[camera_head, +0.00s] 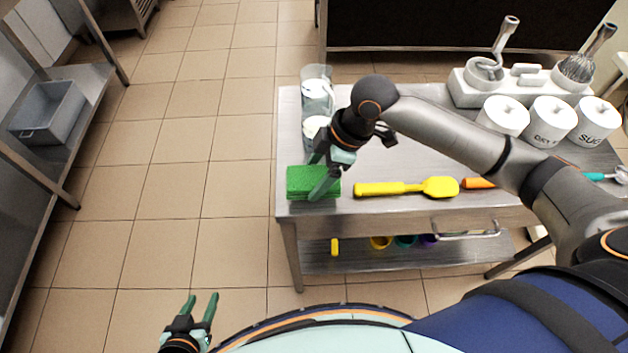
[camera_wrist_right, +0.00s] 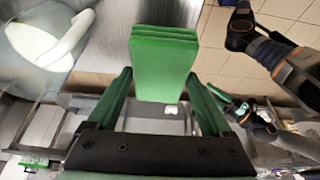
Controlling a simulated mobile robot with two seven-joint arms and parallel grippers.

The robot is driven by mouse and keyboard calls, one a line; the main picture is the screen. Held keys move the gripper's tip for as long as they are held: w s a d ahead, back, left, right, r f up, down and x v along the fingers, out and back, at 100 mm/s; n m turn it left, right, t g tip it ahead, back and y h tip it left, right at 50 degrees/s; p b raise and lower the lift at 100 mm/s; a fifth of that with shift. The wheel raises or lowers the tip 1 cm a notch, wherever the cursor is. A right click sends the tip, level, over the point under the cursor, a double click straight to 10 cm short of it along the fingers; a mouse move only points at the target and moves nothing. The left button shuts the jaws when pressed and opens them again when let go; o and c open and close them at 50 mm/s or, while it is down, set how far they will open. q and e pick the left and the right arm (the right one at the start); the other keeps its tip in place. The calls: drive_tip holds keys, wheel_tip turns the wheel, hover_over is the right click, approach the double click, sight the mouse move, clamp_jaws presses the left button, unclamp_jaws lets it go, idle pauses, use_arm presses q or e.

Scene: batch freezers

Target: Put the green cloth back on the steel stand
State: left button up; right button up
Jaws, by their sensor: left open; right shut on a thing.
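The green cloth (camera_head: 303,180), a folded stack with several layers, is at the front left corner of the steel stand (camera_head: 390,203). My right gripper (camera_head: 325,181) is shut on the cloth, with one finger across its right part. In the right wrist view the cloth (camera_wrist_right: 165,62) sits between the tips of the two green fingers (camera_wrist_right: 164,90). I cannot tell whether the cloth touches the stand top or is just above it. My left gripper (camera_head: 202,308) is open and empty, low over the floor, left of the stand.
A yellow spatula (camera_head: 440,187) lies right of the cloth. Clear containers (camera_head: 317,90) stand behind it on the left edge. A grey bin (camera_head: 48,110) is on the left shelf. The tiled floor between is free.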

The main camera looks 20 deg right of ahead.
sight(314, 183)
drive_tip(key=shift+w+a+f, duration=0.1)
drive_tip(key=shift+w+f, duration=0.25)
drive_tip(key=shift+f, duration=0.05)
drive_tip(key=shift+w+f, duration=0.1)
drive_tip(key=shift+f, duration=1.6)
drive_tip(key=shift+f, duration=0.1)
drive_tip(key=o, duration=1.1)
drive_tip(key=p+v, duration=0.1)
drive_tip(key=v, duration=1.1)
